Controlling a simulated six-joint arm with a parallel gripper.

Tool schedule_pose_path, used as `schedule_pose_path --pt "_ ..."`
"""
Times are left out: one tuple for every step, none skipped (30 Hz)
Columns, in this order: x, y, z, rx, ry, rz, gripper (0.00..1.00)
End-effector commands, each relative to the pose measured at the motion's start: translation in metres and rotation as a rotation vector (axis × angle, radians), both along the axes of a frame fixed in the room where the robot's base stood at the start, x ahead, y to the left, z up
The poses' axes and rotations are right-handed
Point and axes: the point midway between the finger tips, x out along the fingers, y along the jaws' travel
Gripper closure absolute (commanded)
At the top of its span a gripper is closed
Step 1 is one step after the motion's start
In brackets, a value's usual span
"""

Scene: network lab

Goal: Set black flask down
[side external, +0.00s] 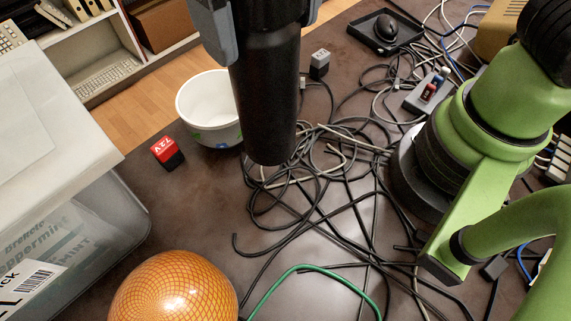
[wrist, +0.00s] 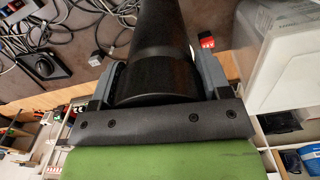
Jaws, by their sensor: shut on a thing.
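The black flask (side external: 266,95) is a tall dark cylinder and hangs upright near the middle of the side view. My gripper (side external: 262,18) is shut on its upper part, with grey fingers on both sides. In the wrist view the flask (wrist: 165,45) fills the space between the gripper's fingers (wrist: 158,80). The flask's lower end shows in front of the cables on the brown table (side external: 205,215). I cannot tell for sure how far its base is above the tabletop.
A white bowl (side external: 210,108) stands behind the flask at left, with a red-black block (side external: 167,152) beside it. An orange patterned ball (side external: 173,290) and a clear bin (side external: 75,215) are at left. Tangled cables (side external: 335,165) cover the middle and right. Bare table lies between block and ball.

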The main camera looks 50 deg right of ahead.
Motion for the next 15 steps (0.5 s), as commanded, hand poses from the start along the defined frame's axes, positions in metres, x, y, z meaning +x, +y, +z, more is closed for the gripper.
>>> schedule_pose_path --pt "-0.002 -0.011 0.001 0.002 -0.002 -0.036 0.95" --pt "-0.003 -0.015 0.001 0.002 -0.002 -0.055 0.95" --pt "-0.005 -0.02 0.0 0.003 -0.003 -0.073 0.95" --pt "-0.005 -0.023 -0.001 0.003 -0.002 -0.086 0.95" --pt "-0.006 -0.026 -0.003 0.001 -0.001 -0.096 0.95" --pt "-0.007 -0.028 -0.006 0.001 0.0 -0.104 0.95" --pt "-0.008 -0.029 -0.01 -0.001 0.001 -0.109 0.95" --pt "-0.008 -0.03 -0.015 -0.002 0.002 -0.112 0.95" --pt "-0.008 -0.03 -0.022 -0.002 0.002 -0.113 0.95" --pt "-0.009 -0.031 -0.028 -0.002 0.003 -0.114 0.95" --pt "-0.008 -0.03 -0.033 -0.003 0.003 -0.113 0.95" --pt "-0.008 -0.03 -0.04 -0.003 0.003 -0.112 0.95" --pt "-0.008 -0.03 -0.045 -0.002 0.003 -0.113 0.95" --pt "-0.008 -0.03 -0.049 -0.002 0.002 -0.113 0.95" --pt "-0.008 -0.03 -0.053 -0.001 0.001 -0.112 0.95"
